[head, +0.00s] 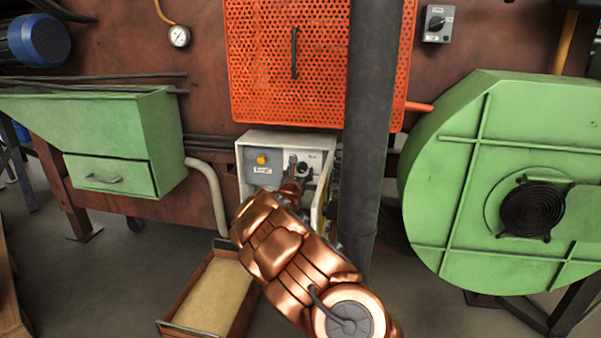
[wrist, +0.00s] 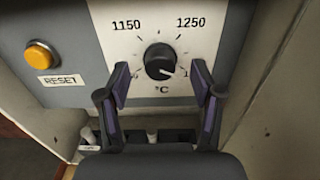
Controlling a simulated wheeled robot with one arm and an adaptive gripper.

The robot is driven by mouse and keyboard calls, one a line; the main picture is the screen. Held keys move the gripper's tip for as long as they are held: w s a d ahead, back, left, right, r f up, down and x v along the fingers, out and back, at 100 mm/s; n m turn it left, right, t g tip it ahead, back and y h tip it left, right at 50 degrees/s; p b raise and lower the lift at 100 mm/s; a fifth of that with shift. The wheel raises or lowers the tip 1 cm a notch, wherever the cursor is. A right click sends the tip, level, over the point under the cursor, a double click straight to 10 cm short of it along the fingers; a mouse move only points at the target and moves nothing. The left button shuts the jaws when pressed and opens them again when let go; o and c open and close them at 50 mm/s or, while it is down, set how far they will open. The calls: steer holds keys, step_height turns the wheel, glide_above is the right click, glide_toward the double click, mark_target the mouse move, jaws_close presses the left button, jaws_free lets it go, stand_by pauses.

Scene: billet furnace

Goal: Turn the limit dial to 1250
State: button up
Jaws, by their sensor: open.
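The limit dial (wrist: 160,59) is a round black knob on a white plate in the wrist view. The plate carries tick marks, 1150 at upper left, 1250 at upper right and °C below. A pale mark on the knob shows at its lower right, away from the 1250 label. My gripper (wrist: 160,70) is open, with one purple-padded finger on each side of the knob and visible gaps between. In the head view the control box (head: 325,196) stands below the orange guard, and my arm covers part of its front.
A yellow RESET button (wrist: 40,57) is left of the dial. Small fittings (wrist: 152,135) sit below the panel. A dark vertical pipe (head: 371,110) stands right of the box. A sand-filled tray (head: 183,325) lies on the floor, left of my arm.

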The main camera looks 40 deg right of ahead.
mark_target(302, 168)
steer(key=shift+x, duration=1.05)
steer(key=c, duration=1.1)
